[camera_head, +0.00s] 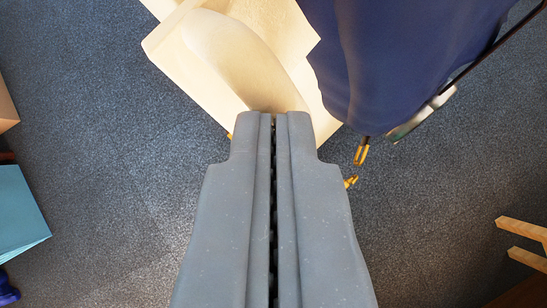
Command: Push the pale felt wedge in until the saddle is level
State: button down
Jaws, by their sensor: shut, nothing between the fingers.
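A pale cream piece with a rounded, tapering face (235,55), which looks like the felt wedge, is at the top centre. It lies against a larger cream block (185,75), and the edge between them is hard to make out. A navy form (400,50), seemingly part of the saddle, hangs at the upper right, cut off by the frame. Whether it is level cannot be told. My gripper (275,115) is shut and empty. Its tips overlap the lower end of the pale piece in the picture; whether they touch it is unclear.
Brass buckle ends (361,152) and a metal piece (422,115) hang below the navy form. A teal box (18,215) and a tan box (6,108) are at the left edge. Wooden slats (525,232) are at the lower right. Dark grey floor (110,170) is clear between.

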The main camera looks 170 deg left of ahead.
jog(key=s+r+n+t+b, duration=0.1)
jog(key=s+r+t+b, duration=0.1)
jog(key=s+r, duration=0.7)
jog(key=s+r+t+y+b, duration=0.1)
jog(key=s+r+t+b, duration=0.2)
jog(key=s+r, duration=0.7)
jog(key=s+r+n+t+b, duration=0.1)
jog(key=s+r+t+b, duration=0.2)
jog(key=s+r, duration=0.6)
notch_tip(320, 180, up, 14)
jog(key=shift+s+r+n+y+b, duration=0.25)
jog(key=shift+s+n+y+b, duration=0.05)
jog(key=shift+y+b, duration=0.15)
jog(key=shift+w, duration=0.1)
dwell(0.8)
